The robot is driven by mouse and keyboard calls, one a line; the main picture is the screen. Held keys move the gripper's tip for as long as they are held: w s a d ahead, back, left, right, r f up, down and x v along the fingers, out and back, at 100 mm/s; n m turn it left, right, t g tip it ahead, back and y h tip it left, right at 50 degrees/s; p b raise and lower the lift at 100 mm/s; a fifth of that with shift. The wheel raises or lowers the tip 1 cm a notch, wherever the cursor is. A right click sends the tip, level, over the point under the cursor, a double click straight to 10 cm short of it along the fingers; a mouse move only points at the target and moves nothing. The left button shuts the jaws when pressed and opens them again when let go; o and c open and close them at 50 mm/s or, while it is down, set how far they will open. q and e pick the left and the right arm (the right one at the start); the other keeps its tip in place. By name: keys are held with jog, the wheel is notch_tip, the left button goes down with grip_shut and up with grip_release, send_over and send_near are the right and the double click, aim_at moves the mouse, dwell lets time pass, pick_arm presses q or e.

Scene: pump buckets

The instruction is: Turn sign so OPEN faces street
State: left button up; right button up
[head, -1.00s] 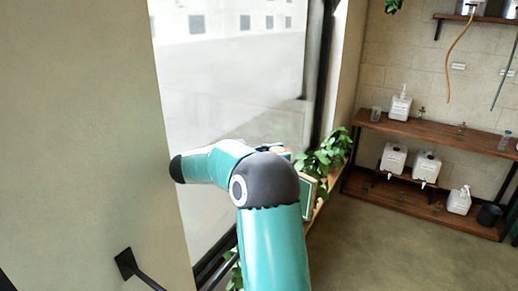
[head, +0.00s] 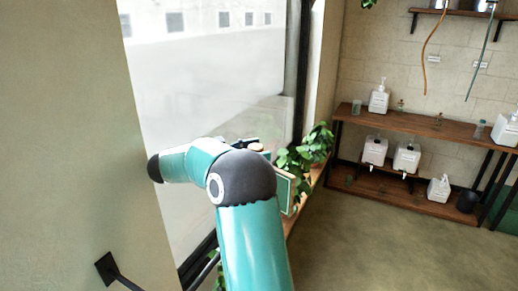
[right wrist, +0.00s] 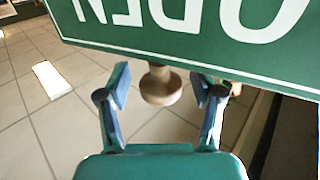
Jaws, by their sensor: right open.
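The green sign (right wrist: 200,45) with white OPEN lettering fills the top of the right wrist view, its letters upside down there. A round wooden knob (right wrist: 161,87) shows just below the sign's edge. My right gripper (right wrist: 159,80) is open, with one finger on each side of the knob and a visible gap on both sides. In the head view, a green panel edge that looks like the sign (head: 284,190) shows past my right arm, which hides most of it. The right gripper's fingers are mostly hidden there. My left gripper is not in view.
A large window (head: 215,80) stands behind my arm, with a wall (head: 75,150) to its left. A leafy plant (head: 308,155) is close to the sign on the sill. A wooden shelf unit (head: 420,130) with white bottles stands at the right. The floor (head: 380,240) before it is clear.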

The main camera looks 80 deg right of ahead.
notch_tip(320, 180, up, 10)
jog(key=shift+f, duration=0.1)
dwell(0.4)
jog(key=shift+c, duration=0.3)
